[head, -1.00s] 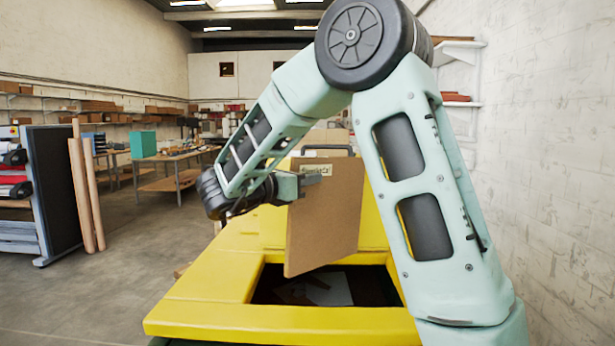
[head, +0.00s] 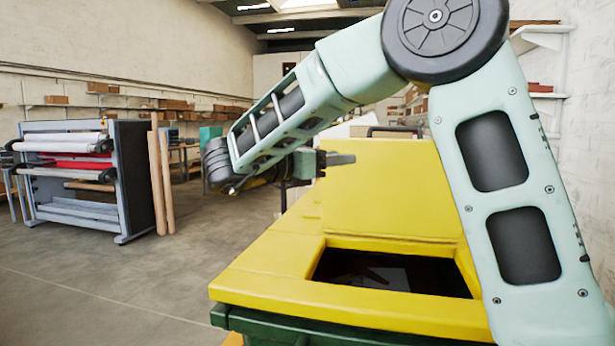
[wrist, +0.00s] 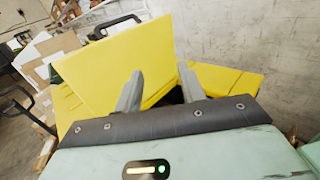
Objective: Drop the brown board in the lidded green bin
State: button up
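The green bin (head: 262,325) has a yellow top (head: 350,311) with a dark rectangular opening, and its yellow lid (head: 392,190) stands raised behind the opening. The lid also shows in the wrist view (wrist: 115,65). My gripper (head: 337,159) is above the bin, in front of the raised lid and up and left of the opening. In the wrist view my gripper (wrist: 160,84) has its two fingers apart with nothing between them. I cannot make out the brown board in either current view. Pale flat pieces show dimly inside the opening; the rest of the inside is dark.
A roll rack (head: 75,175) with white and red rolls stands at the left, with brown tubes (head: 162,180) beside it. Cartons (wrist: 48,55) stand beyond the bin. A white wall runs close on the right. The floor left of the bin is clear.

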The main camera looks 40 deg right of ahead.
jog(key=a+b, duration=0.1)
jog(key=a, duration=0.5)
jog(key=shift+w+a, duration=0.2)
jog(key=shift+w, duration=0.05)
dwell(0.7)
